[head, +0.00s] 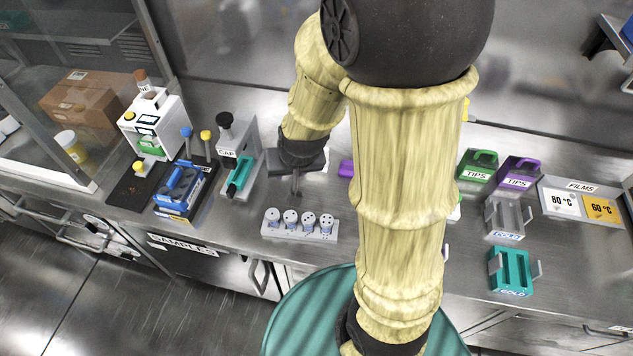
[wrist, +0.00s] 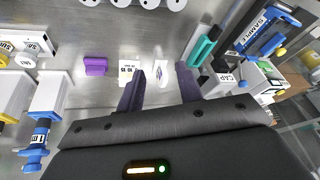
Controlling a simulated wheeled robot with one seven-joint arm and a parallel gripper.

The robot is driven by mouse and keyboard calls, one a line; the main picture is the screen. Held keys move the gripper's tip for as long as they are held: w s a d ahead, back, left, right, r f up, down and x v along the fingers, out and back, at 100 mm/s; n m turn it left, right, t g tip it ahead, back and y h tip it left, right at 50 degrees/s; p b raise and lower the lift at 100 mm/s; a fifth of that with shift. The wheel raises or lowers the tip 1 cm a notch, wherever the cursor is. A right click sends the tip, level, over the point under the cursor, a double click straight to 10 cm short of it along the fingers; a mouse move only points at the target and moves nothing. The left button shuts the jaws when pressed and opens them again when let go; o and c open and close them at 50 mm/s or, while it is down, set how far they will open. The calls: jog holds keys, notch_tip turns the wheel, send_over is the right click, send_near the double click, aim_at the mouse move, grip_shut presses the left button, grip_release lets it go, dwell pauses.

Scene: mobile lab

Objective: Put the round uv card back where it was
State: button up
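My gripper (wrist: 161,78) is open, with its two purple fingers spread apart. In the head view it (head: 296,186) hangs over the counter behind the white rack, partly hidden by my wrist.
A purple block (wrist: 96,66) lies left of the cards. A white rack with several round-topped vials (head: 299,224) stands near the counter's front. The CAP device (head: 238,160) and a blue sample rack (head: 182,190) stand left; TIPS boxes (head: 477,167) stand right. My arm hides the middle.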

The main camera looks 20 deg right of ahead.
jog(key=s+d+r+n+g, duration=0.1)
jog(key=s+d+r+g, duration=0.1)
jog(key=s, duration=0.5)
jog(key=shift+d+r+n, duration=0.2)
jog(key=shift+d+n, duration=0.1)
jog(key=shift+d, duration=0.4)
jog(key=shift+w+p+v, duration=0.2)
jog(key=shift+p+v, duration=0.75)
